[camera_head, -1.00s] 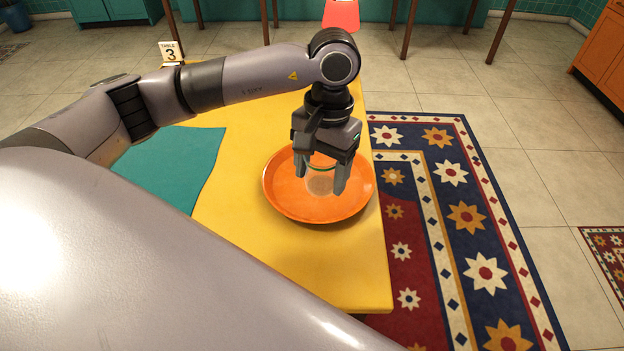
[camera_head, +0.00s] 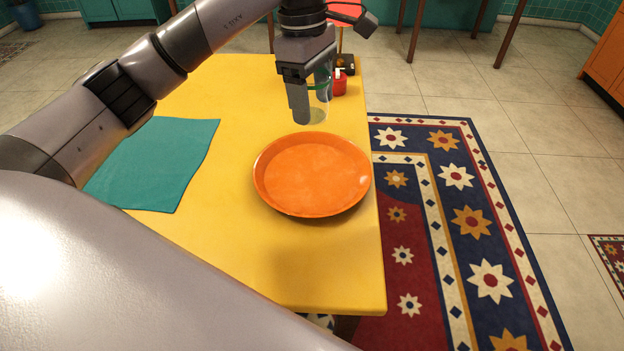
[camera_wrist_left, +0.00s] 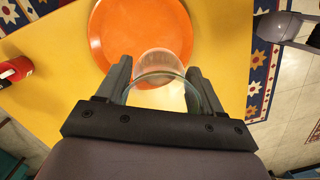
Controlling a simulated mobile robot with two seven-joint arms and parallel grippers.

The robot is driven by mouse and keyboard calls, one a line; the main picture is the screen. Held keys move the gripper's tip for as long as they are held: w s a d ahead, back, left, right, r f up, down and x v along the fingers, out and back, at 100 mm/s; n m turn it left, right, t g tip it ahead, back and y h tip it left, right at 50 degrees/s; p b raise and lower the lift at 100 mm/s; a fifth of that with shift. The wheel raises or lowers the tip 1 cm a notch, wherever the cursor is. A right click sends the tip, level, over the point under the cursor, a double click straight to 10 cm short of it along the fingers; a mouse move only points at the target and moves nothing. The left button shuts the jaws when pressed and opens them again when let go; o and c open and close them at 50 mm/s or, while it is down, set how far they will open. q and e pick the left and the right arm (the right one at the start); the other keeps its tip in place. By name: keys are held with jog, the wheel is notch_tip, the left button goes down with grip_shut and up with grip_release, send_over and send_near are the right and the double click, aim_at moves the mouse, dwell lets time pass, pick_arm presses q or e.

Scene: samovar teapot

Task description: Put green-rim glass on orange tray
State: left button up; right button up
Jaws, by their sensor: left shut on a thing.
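The orange tray (camera_head: 312,175) lies flat and empty on the yellow table. My left gripper (camera_head: 312,105) is shut on the green-rim glass (camera_head: 318,112) and holds it upright beyond the tray's far edge in the head view. In the left wrist view the clear glass (camera_wrist_left: 160,70) sits between the two fingers of the left gripper (camera_wrist_left: 160,92), and its bottom overlaps the edge of the orange tray (camera_wrist_left: 125,30) in the picture. The glass looks raised above the table. My right gripper is not in view.
A teal cloth (camera_head: 160,163) lies on the yellow table (camera_head: 240,235), left of the tray. A small red object (camera_head: 340,82) stands at the far end, behind the gripper; it also shows in the wrist view (camera_wrist_left: 14,70). The near table is clear.

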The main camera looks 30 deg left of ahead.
pick_arm(q)
jog(key=n, duration=0.2)
jog(key=w+r+n, duration=0.1)
jog(key=shift+a+r+n+b, duration=0.1)
jog(key=shift+a+n+b, duration=0.25)
jog(key=shift+n+b, duration=0.05)
jog(key=shift+w+n, duration=0.1)
jog(key=shift+n, duration=0.2)
jog(key=shift+f, duration=0.2)
jog(key=b, duration=0.2)
send_over(314, 185)
jog(key=shift+t, duration=0.3)
jog(key=f, duration=1.5)
jog(key=shift+a, duration=0.25)
notch_tip(314, 185, down, 4)
jog(key=shift+f, duration=0.2)
